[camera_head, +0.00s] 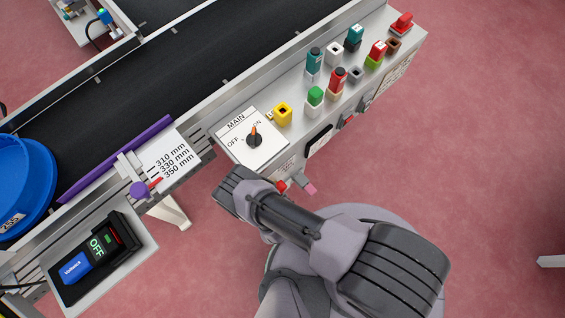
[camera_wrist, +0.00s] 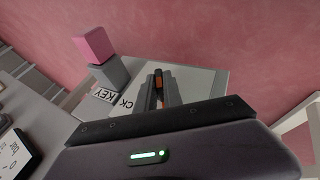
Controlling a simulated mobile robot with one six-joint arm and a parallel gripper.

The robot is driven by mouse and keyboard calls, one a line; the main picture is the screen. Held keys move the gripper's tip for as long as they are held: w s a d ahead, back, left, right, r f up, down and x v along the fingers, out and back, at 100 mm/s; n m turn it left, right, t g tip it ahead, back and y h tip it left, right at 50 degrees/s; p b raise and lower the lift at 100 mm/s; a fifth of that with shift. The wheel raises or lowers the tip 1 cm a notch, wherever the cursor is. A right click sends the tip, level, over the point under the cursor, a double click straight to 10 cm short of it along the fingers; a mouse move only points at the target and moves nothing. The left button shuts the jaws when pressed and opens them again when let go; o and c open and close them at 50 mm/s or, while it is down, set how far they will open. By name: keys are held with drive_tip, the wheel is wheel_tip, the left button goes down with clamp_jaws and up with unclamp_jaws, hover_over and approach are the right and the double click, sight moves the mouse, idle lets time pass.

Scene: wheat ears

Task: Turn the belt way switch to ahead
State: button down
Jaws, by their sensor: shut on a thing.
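In the wrist view, my gripper (camera_wrist: 160,92) has its two dark fingers closed around a small switch with an orange pointer (camera_wrist: 158,79), on a light grey panel face (camera_wrist: 205,82). A label ending in "CK" is partly covered beside the fingers, so this looks like the belt way switch. The fingers hide most of its knob and its other wording, so I cannot read its setting. In the head view, my gripper's wrist hangs at the console's front edge, and the fingertips and this switch are hidden there.
A pink-topped grey block (camera_wrist: 95,52) stands beside my fingers near a "KEY" label. The MAIN switch (camera_head: 254,140), several coloured buttons (camera_head: 315,96) and the conveyor belt (camera_head: 110,90) lie above. Pink floor is open at right.

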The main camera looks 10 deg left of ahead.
drive_tip(key=shift+a, duration=0.1)
drive_tip(key=c, duration=1.5)
unclamp_jaws()
drive_tip(key=p+v, duration=1.1)
drive_tip(key=v, duration=0.6)
drive_tip(key=shift+r, duration=0.15)
